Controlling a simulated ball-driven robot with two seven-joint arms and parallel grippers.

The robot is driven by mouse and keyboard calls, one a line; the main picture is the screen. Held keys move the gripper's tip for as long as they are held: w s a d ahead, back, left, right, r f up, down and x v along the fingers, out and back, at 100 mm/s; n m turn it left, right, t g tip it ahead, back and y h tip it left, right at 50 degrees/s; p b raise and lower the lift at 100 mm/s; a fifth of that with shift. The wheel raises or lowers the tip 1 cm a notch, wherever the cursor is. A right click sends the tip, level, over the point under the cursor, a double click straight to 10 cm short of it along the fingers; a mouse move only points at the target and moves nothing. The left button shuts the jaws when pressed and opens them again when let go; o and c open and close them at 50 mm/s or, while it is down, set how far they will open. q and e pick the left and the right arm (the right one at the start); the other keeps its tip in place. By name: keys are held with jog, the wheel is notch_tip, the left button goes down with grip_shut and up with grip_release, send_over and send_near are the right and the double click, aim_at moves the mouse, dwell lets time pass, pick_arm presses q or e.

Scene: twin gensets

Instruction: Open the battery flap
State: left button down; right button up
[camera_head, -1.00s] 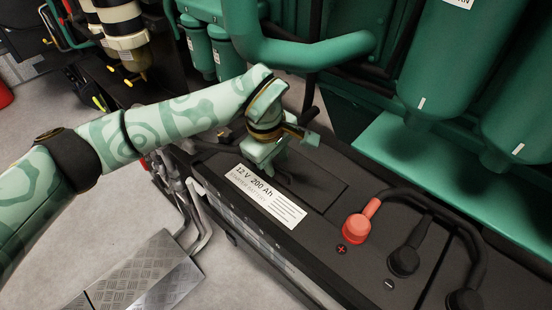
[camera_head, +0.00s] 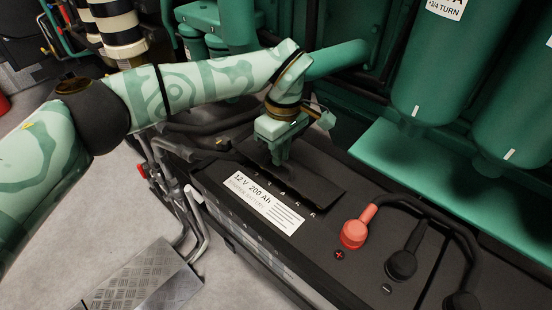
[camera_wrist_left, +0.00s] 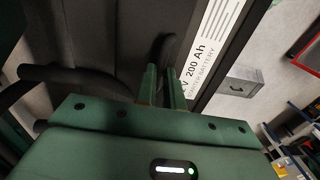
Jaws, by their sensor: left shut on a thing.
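The black starter battery (camera_head: 250,235) has a white "12 V 200 Ah" label (camera_head: 265,203) on top; the label (camera_wrist_left: 212,45) also shows in the left wrist view. The black battery flap (camera_head: 315,185) is tilted up from the battery top, with a row of small light marks along the opening below its near edge. My left gripper (camera_head: 279,160) is over the flap, shut on it. In the left wrist view the green fingers (camera_wrist_left: 163,78) meet a dark curved part; the exact grip is partly hidden. My right gripper is not in view.
A red terminal cap (camera_head: 354,232) and a black one (camera_head: 401,264) with thick cables stand right of the flap. Green cylinders (camera_head: 435,70) and a green pipe (camera_head: 340,60) are behind. A metal tread-plate step (camera_head: 140,280) lies at the lower left.

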pick_arm(q)
jog(key=shift+w+d+r, duration=0.25)
jog(key=shift+w+d, duration=0.05)
jog(key=shift+w, duration=0.2)
jog(key=shift+w+d+r+b, duration=0.15)
jog(key=shift+w+d+b, duration=0.1)
jog(key=shift+b, duration=0.1)
jog(key=shift+w+d+r, duration=0.1)
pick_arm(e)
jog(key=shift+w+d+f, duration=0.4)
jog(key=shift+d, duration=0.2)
